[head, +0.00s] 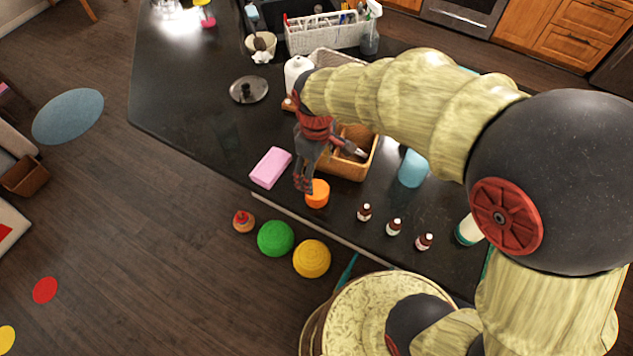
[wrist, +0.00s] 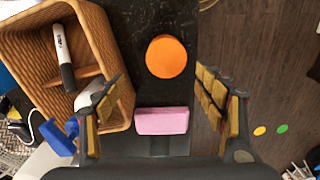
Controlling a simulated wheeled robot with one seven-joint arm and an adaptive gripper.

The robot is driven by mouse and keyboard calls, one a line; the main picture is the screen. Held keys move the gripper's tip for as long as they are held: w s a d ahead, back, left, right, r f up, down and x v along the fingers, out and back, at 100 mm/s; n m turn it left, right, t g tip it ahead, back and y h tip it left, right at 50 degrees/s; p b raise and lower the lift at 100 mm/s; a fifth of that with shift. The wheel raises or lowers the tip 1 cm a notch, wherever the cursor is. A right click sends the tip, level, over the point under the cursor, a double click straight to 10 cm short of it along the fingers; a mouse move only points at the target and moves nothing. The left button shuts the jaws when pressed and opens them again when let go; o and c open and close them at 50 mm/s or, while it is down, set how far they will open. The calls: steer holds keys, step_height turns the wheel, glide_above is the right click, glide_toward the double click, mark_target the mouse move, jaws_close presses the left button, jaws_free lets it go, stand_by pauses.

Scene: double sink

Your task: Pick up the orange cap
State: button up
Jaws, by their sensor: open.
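The orange cap (head: 317,194) sits on the dark counter near its front edge in the head view. In the wrist view the orange cap (wrist: 166,57) is a round orange disc, ahead of and between the fingers. My gripper (head: 304,190) is just left of the cap in the head view, pointing down. In the wrist view my gripper (wrist: 158,108) is open, with its two padded fingers wide apart and nothing between the tips. I cannot tell how high the fingertips are above the counter.
A pink block (head: 270,168) lies left of the cap. A wooden divided box (head: 345,172) stands behind it, close to my left finger in the wrist view. Small brown bottles (head: 394,227) and a blue cup (head: 412,169) stand to the right. Green and yellow balls (head: 276,238) are beyond the counter edge.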

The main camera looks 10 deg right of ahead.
mark_target(315, 189)
steer(key=shift+a+f, duration=0.15)
steer(key=shift+f, duration=0.15)
steer(key=f, duration=0.5)
steer(key=s+f, duration=0.1)
steer(key=f, duration=0.1)
steer(key=shift+f, duration=0.35)
steer(key=shift+s, duration=0.15)
steer(key=shift+c, duration=1.1)
steer(key=c, duration=0.7)
steer(key=shift+r, duration=0.1)
